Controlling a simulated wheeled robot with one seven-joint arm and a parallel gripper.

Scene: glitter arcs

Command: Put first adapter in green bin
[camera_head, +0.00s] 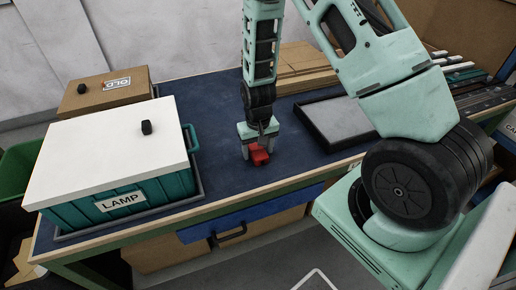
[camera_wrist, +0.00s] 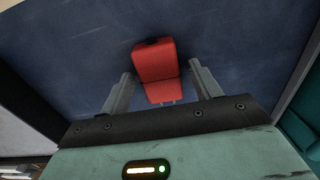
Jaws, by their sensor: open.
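A red adapter (camera_head: 259,154) lies on the blue worktop near its front edge. In the wrist view, the red adapter (camera_wrist: 155,64) has two faces showing, a dark spot at its far end and what look like small pins at the near end. My gripper (camera_head: 256,141) is open and points down over it. In the wrist view, my gripper's fingers (camera_wrist: 161,82) stand apart on either side of the adapter, with gaps showing on both sides. A green bin (camera_head: 17,168) stands at the left edge, beside the bench and partly cut off.
A teal crate (camera_head: 80,213) labelled LAMP, with a white lid (camera_head: 105,150) bearing a small black object (camera_head: 147,127), stands between the adapter and green bin. Behind it is a cardboard box (camera_head: 105,92) labelled OLD with another black object (camera_head: 82,87). A grey tray (camera_head: 335,125) lies right.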

